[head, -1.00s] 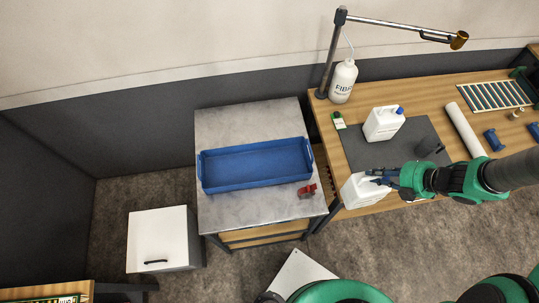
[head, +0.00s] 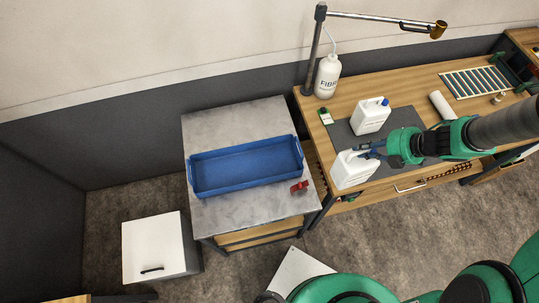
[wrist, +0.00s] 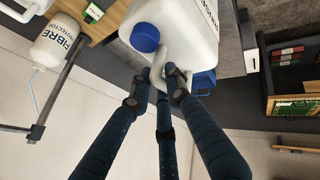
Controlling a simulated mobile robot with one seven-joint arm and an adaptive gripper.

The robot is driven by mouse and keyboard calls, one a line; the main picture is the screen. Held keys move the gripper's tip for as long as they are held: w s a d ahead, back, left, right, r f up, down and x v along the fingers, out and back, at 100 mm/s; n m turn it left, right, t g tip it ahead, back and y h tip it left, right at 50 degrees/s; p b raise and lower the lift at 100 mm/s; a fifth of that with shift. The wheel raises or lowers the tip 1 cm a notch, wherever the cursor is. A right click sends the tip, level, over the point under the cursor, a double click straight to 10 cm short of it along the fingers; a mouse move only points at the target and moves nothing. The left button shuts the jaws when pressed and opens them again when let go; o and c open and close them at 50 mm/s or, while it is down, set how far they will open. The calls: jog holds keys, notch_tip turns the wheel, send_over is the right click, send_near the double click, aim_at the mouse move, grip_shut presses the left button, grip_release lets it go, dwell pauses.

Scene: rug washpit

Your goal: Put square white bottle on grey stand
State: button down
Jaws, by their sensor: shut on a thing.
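My gripper (head: 368,152) is shut on the handle of a square white bottle (head: 350,170), at the front left corner of the wooden bench. In the wrist view, the fingers (wrist: 160,82) close around the pale handle, beside the bottle's blue cap (wrist: 145,38). The bottle looks raised, but its base clearance is hard to tell. A second square white bottle (head: 371,117) with a blue cap stands on the bench's dark mat (head: 402,117). The grey-topped stand (head: 235,116) is left of the bench.
A blue tray (head: 246,190) takes up much of the stand's top, with a small red object (head: 299,186) near its right front. Bare grey top shows behind and in front of the tray. A round FIBRE bottle (head: 327,77) and a lamp post (head: 314,50) stand at the bench's back left.

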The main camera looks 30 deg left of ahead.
jog(key=w+a+n, duration=0.1)
jog(key=w+a, duration=0.2)
jog(key=a, duration=0.7)
jog(key=w+a+g, duration=0.1)
jog(key=w+a, duration=0.2)
jog(key=a, duration=0.6)
jog(key=w+a+n, duration=0.1)
jog(key=w+a, duration=0.2)
jog(key=a, duration=0.7)
jog(key=s+a+n, duration=0.1)
jog(key=s+a, duration=0.2)
jog(key=a, duration=0.7)
jog(key=s+a+g+b, duration=0.1)
jog(key=s+a, duration=0.3)
jog(key=a, duration=0.7)
jog(key=s+a+n, duration=0.1)
jog(key=s+a, duration=0.2)
jog(key=a, duration=0.7)
jog(key=shift+a+f, duration=0.15)
jog(key=shift+f, duration=1.05)
jog(key=shift+a+f, duration=0.1)
jog(key=shift+f, duration=1.05)
notch_tip(320, 180, down, 6)
jog(key=shift+f, duration=0.15)
